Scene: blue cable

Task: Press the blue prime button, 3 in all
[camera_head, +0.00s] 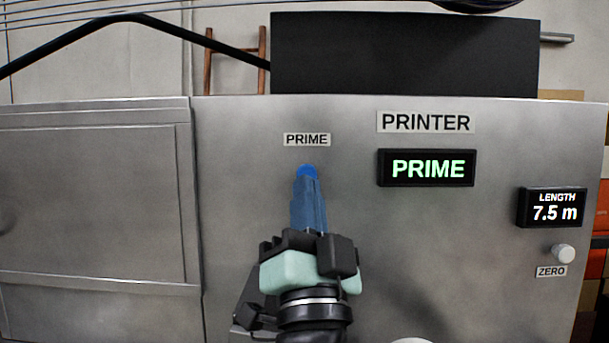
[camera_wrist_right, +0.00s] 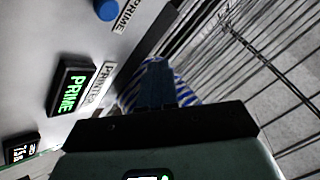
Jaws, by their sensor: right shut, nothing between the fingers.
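The blue prime button (camera_head: 306,171) sits on the grey metal printer panel, below a small PRIME label (camera_head: 307,140). My right gripper (camera_head: 309,185) is shut and empty, its blue fingers pointing up at the button and covering its lower part in the head view. The printer display (camera_head: 428,168) reads PRIME in green. My left gripper is not in view.
A LENGTH display (camera_head: 552,207) reads 7.5 m, with a pale ZERO knob (camera_head: 563,253) below it. A black box (camera_head: 405,53) stands on top of the printer. In the wrist view a blue-and-white striped thing (camera_wrist_right: 185,90) and a wire rack (camera_wrist_right: 265,70) lie beyond the fingers.

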